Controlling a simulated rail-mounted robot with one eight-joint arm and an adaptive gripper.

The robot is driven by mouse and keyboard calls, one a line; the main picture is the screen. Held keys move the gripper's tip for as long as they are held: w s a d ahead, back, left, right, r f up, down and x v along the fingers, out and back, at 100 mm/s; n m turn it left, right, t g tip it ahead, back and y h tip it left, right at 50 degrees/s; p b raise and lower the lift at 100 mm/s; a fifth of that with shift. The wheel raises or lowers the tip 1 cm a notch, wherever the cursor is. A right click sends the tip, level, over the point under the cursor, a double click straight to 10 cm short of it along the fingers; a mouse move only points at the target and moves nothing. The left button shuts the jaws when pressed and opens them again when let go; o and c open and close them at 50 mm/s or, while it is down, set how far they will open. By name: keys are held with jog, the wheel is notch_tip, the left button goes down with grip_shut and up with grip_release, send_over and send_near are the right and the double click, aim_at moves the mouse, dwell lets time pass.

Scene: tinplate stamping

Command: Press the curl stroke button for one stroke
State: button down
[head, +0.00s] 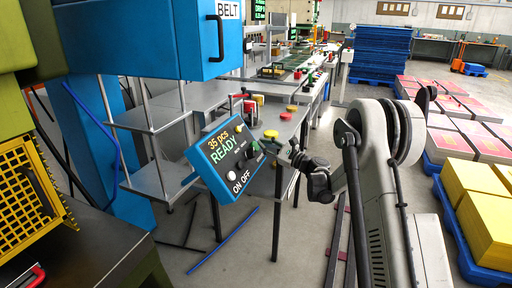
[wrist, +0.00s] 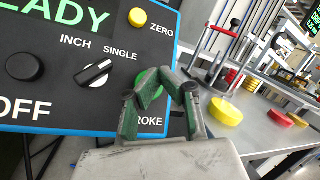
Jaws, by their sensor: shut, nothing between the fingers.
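The control panel (head: 222,163) is a black face in a blue frame, tilted, left of centre in the head view. Its display reads "35 pcs READY". In the wrist view the panel (wrist: 60,107) shows a green button (wrist: 144,77) above a partly hidden label ending in "ROKE". A selector knob (wrist: 95,73) sits between INCH and SINGLE. My gripper (wrist: 160,76) is shut and empty, its fingertips overlapping the green button and hiding part of it. I cannot tell whether they touch it. In the head view my gripper (head: 283,150) is right beside the panel's right edge.
A yellow ZERO button (wrist: 138,17) and a black knob (wrist: 22,67) are on the same panel. A grey table (head: 285,125) behind it carries red and yellow round pieces. Blue pallets with stacked sheets (head: 480,210) stand at the right.

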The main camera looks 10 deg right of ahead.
jog(key=shift+w+a+f+b, duration=0.15)
jog(key=shift+a+f+b, duration=0.1)
jog(key=shift+a+b, duration=0.1)
jog(key=shift+w+a+f, duration=0.25)
jog(key=shift+a, duration=0.05)
dwell(1.1)
dwell(0.3)
jog(key=shift+s+d+r, duration=0.4)
jog(key=shift+d+r, duration=0.1)
jog(key=shift+d, duration=0.15)
jog(key=s+d+r, duration=0.2)
jog(key=d+r, duration=0.1)
jog(key=shift+d, duration=0.25)
dwell(0.4)
jog(key=shift+s, duration=0.1)
